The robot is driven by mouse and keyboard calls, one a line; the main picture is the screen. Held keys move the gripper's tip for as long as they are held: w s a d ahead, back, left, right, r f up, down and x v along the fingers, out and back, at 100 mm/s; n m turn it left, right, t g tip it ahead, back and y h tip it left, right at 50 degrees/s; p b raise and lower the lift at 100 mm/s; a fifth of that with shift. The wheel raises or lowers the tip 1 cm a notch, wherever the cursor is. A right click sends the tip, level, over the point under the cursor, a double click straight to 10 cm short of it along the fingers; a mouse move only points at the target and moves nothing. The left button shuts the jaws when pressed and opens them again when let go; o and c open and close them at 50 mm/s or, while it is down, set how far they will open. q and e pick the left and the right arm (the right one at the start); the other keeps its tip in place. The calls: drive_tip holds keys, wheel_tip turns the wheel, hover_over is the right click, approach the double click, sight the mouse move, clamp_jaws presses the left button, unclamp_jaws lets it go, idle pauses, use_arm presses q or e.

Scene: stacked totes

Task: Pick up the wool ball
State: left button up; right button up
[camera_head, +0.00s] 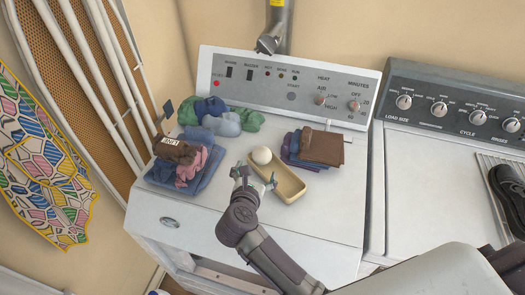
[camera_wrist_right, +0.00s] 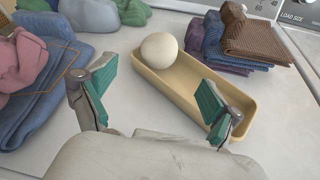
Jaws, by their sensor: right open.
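The wool ball (camera_head: 261,155) is cream white and round. It sits in the far left end of a long tan tray (camera_head: 291,189) on top of the white dryer. In the right wrist view the ball (camera_wrist_right: 159,50) rests inside the tray (camera_wrist_right: 190,88), a little beyond my fingertips. My right gripper (camera_head: 256,178) is open and empty at the near side of the tray. Its green-padded fingers (camera_wrist_right: 157,95) are spread wide, the right one over the tray's near right end. My left gripper is not in view.
Crumpled clothes (camera_head: 186,164) lie left of the tray, with more cloths (camera_head: 222,117) behind. A folded stack (camera_head: 315,148) lies right of the tray. The dryer's control panel (camera_head: 290,85) rises behind. A washer (camera_head: 430,180) with a dark shoe (camera_head: 508,190) stands at right.

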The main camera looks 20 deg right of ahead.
sight(261, 160)
drive_tip(key=x, duration=0.3)
drive_tip(key=shift+w+d+f, duration=0.1)
drive_tip(key=shift+w+f, duration=0.05)
drive_tip(key=shift+w, duration=0.1)
drive_tip(key=shift+w+d+p, duration=0.45)
drive_tip(key=shift+w+p, duration=0.1)
drive_tip(key=shift+p, duration=0.35)
drive_tip(key=p+x, duration=0.1)
drive_tip(key=x, duration=0.2)
drive_tip(key=shift+w+f, duration=0.1)
drive_tip(key=shift+f, duration=0.25)
drive_tip(key=shift+w+d+f, duration=0.1)
drive_tip(key=shift+w+f, duration=0.05)
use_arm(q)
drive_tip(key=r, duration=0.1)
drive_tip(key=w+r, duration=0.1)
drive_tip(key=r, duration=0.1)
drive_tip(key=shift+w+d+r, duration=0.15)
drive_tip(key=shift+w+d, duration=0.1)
use_arm(e)
drive_tip(key=c, duration=1.1)
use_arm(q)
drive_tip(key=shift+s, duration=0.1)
